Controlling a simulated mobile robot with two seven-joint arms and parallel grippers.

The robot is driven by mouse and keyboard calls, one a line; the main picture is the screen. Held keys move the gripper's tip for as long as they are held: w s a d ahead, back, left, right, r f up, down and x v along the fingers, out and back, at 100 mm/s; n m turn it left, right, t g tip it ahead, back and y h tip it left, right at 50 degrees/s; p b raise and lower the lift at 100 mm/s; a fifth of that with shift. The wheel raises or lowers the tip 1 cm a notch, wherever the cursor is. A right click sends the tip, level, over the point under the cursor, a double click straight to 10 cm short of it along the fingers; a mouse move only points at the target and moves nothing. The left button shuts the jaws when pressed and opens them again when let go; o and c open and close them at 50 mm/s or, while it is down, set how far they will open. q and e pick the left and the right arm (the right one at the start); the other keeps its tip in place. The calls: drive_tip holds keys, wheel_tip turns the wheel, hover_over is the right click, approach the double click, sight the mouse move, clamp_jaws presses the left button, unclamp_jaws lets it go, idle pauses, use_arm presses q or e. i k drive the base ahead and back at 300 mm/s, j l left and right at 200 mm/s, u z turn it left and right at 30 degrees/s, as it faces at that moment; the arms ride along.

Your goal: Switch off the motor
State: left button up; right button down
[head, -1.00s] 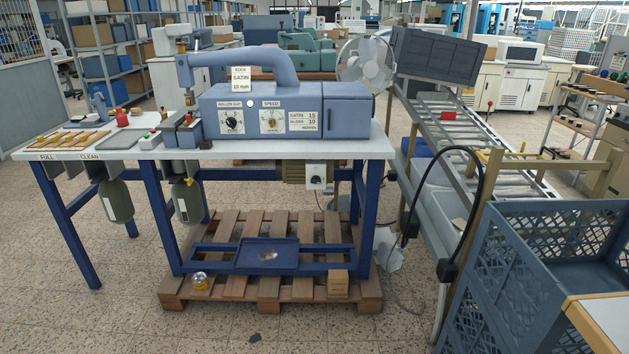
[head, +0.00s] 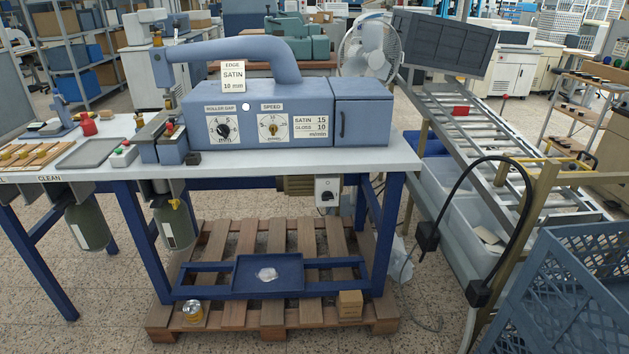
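The blue foil stamping machine (head: 262,115) stands on the white-topped table in the middle of the head view. Its front carries a roller gap dial (head: 223,129) and a speed dial (head: 273,127). Under the tabletop, right of centre, hangs a small white switch box (head: 327,190) with a dark knob. Beside it is the motor housing (head: 295,185), partly hidden under the table. The knob's setting is too small to read. Neither of my grippers is in the view.
A wooden pallet (head: 270,322) with a tin (head: 193,311) and a small box (head: 350,304) lies under the table. The floor in front is clear.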

sight(328, 195)
drive_tip(key=i+j, duration=0.7)
drive_tip(key=i, duration=0.2)
drive_tip(key=i+j+z, duration=0.1)
drive_tip(key=i+j, duration=0.6)
drive_tip(key=i, duration=0.2)
